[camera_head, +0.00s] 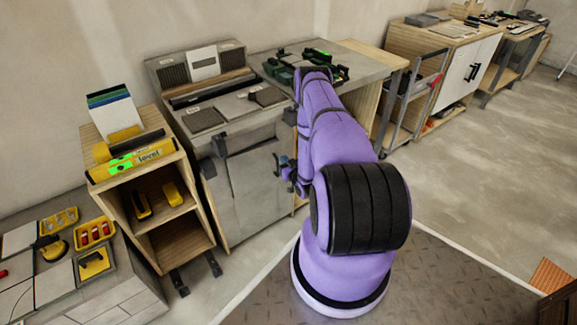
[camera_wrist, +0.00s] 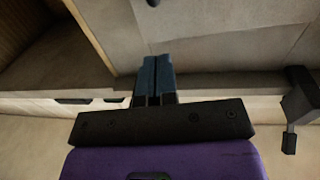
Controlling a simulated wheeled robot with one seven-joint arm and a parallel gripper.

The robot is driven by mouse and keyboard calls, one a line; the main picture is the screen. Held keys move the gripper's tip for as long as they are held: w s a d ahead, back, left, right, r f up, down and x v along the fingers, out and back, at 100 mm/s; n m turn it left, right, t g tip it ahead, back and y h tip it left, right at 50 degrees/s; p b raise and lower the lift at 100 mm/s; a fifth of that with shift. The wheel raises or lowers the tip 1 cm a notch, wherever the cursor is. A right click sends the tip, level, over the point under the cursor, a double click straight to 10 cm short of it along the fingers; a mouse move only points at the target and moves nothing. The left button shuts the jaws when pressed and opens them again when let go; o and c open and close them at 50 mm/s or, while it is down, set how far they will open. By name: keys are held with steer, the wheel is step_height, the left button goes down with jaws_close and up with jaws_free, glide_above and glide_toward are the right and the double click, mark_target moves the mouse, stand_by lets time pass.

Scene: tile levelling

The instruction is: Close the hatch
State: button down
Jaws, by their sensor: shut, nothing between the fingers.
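The hatch looks like the grey panel (camera_head: 252,180) on the front of the grey workbench. Dark fittings (camera_head: 220,145) sit at its upper left. I cannot tell how far it stands open. My gripper (camera_head: 282,162) is at the right side of this panel in the head view, partly hidden by my purple arm. In the wrist view my gripper (camera_wrist: 158,68) has its two blue-grey fingers together, with nothing between them. A grey surface (camera_wrist: 220,45) lies beyond the fingertips; I cannot tell if they touch it.
A wooden shelf unit (camera_head: 165,215) with a yellow level (camera_head: 133,160) on top stands left of the bench. Green tools (camera_head: 290,65) lie on the bench's right part. A cart (camera_head: 410,100) stands farther right. A dark fitting (camera_wrist: 299,105) is right of my fingers.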

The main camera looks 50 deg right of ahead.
mark_target(274, 146)
steer(key=x, duration=0.7)
steer(key=shift+w+d, duration=0.1)
steer(key=shift+w, duration=0.25)
steer(key=shift+w+d+n+t+y, duration=0.15)
steer(key=shift+w+d+n+y, duration=0.1)
steer(key=shift+w+n+y, duration=0.25)
steer(key=shift+w+d+n+t+y, duration=0.15)
steer(key=shift+w+d+n+y, duration=0.15)
steer(key=shift+w+y, duration=0.4)
steer(key=shift+w, duration=0.2)
steer(key=shift+w+r, duration=0.1)
steer(key=shift+r, duration=0.05)
